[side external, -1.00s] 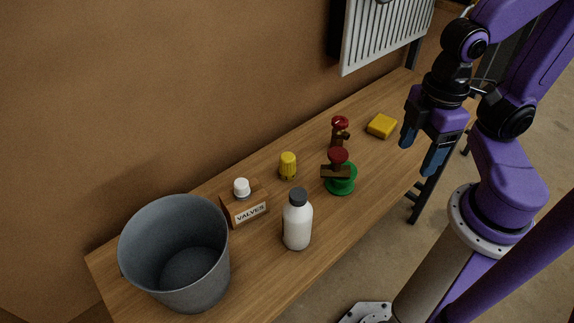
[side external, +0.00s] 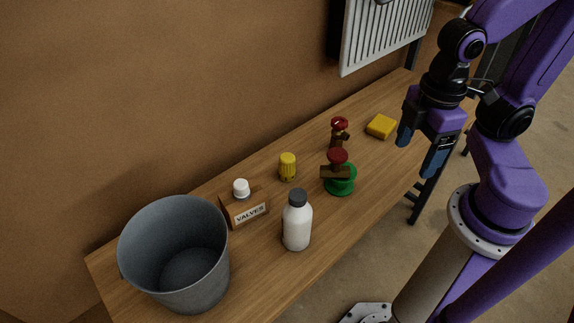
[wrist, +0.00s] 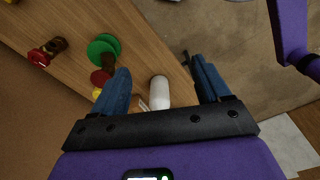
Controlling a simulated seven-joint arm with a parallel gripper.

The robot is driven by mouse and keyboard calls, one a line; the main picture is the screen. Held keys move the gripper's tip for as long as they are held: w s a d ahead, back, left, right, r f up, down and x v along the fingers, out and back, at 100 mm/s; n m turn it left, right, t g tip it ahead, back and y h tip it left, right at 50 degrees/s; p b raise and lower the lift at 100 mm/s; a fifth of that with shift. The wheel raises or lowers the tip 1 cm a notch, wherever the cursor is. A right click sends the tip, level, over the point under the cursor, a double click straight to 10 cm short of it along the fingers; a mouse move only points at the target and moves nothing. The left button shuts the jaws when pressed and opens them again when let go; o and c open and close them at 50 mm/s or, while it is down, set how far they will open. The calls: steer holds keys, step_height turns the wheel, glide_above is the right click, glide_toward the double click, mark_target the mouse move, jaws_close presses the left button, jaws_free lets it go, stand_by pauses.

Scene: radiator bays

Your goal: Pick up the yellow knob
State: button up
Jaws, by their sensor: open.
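The yellow knob (side external: 288,167) stands on the wooden bench, between the valves box and the red-topped valves. A small patch of the yellow knob (wrist: 97,93) shows in the wrist view, mostly hidden by my left finger and a red valve wheel. My gripper (side external: 419,148) is open and empty, above the bench's front edge, well to the right of the knob. In the wrist view my gripper (wrist: 161,66) has its fingers wide apart, with a white bottle seen between them.
Two red-topped valves (side external: 339,124) (side external: 337,157) stand right of the knob, the nearer above a green disc (side external: 342,187). A yellow block (side external: 381,126), white bottle (side external: 297,226), valves box (side external: 247,212) with a white knob, and grey bucket (side external: 176,254) are on the bench (side external: 265,262). A radiator (side external: 387,32) hangs behind.

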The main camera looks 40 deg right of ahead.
steer(key=w+a+f+n, duration=0.1)
steer(key=w+a, duration=0.2)
steer(key=w, duration=0.5)
steer(key=w+a+f+n, duration=0.1)
steer(key=w+a, duration=0.2)
steer(key=w, duration=0.4)
steer(key=n, duration=0.3)
glide_above(287, 167)
steer(key=w+d, duration=0.1)
steer(key=w, duration=0.1)
step_height(287, 167, down, 4)
steer(key=f, duration=1.7)
steer(key=shift+s+d+f, duration=0.25)
steer(key=shift+f, duration=0.05)
steer(key=c, duration=1.2)
